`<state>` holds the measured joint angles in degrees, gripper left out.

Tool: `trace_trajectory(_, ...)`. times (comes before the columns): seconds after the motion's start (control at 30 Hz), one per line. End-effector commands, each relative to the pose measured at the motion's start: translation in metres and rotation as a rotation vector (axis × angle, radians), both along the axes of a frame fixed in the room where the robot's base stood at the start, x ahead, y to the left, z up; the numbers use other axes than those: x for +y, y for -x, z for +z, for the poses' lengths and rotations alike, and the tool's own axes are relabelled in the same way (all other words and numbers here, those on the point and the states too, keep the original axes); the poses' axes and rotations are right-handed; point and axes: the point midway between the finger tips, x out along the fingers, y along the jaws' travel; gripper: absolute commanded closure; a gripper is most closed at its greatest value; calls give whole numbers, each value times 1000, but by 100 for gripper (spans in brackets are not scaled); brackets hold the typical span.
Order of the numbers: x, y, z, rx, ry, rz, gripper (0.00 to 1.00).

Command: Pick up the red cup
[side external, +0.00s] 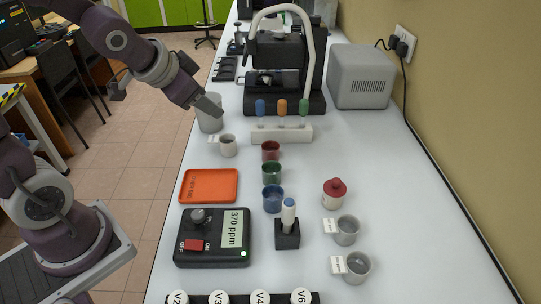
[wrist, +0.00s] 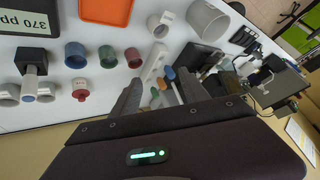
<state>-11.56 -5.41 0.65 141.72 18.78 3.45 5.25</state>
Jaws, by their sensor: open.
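The red cup (side external: 270,151) stands upright on the white table, at the far end of a row with a green cup (side external: 272,173) and a blue cup (side external: 273,200). In the wrist view the red cup (wrist: 133,57) is beyond the left fingertip, next to the green cup (wrist: 108,54). My gripper (side external: 212,107) is above the table's left edge, up and left of the red cup, overlapping a large grey beaker in the picture. In the wrist view my gripper (wrist: 158,92) has its two fingers apart and nothing between them.
A white rack (side external: 282,134) with several coloured-top droppers stands just behind the red cup. A small labelled cup (side external: 228,146) and the grey beaker (side external: 209,126) are to its left. A red-lidded jar (side external: 334,195) is to the right. An orange tray (side external: 196,197) lies front left.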

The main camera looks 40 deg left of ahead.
Motion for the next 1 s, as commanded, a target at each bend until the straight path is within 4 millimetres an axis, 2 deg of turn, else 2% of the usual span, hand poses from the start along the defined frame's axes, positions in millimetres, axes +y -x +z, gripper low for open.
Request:
trace_trajectory(0.03,9,-22,-26,-4,-11,-47,47)
trace_trajectory(0.13,14,-62,-75,-74,11,-179,47)
trace_trajectory(0.2,9,-77,-109,-138,72,-262,47)
trace_trajectory(0.3,-5,-82,-143,-246,197,-335,47)
trace_trajectory(0.4,-15,-78,-158,-348,310,-358,47)
trace_trajectory(0.57,-21,-75,-162,-433,391,-355,47)
trace_trajectory(1.0,-42,-131,-193,-439,394,-357,47)
